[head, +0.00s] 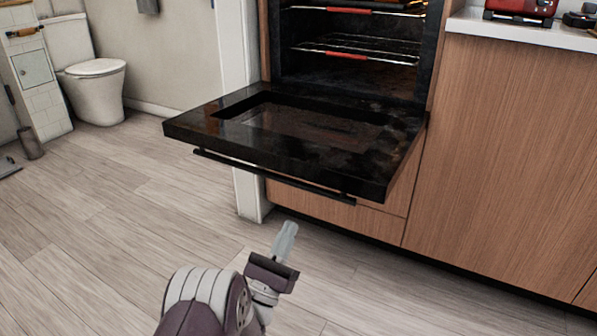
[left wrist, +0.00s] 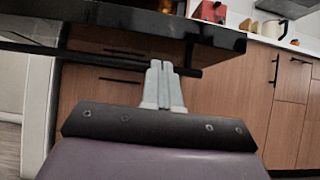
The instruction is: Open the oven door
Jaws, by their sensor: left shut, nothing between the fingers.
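The black oven door (head: 300,130) is folded down and lies about level, with the oven cavity (head: 350,50) open behind it. Its bar handle (head: 270,174) runs along the front edge. In the left wrist view the door (left wrist: 150,22) spans the top, with the handle (left wrist: 100,64) below it. My left gripper (head: 287,232) is in front of and below the door, in the lower middle of the head view. Its fingers (left wrist: 161,70) are shut with nothing between them. In the head view they are apart from the handle. My right gripper is not in view.
Wire racks (head: 350,52) with red front strips are inside the oven. Wooden cabinets (head: 510,150) stand to the right under a white counter (head: 530,32) with a red appliance (head: 520,10). A toilet (head: 90,75) stands at the far left. The wooden floor at left is mostly clear.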

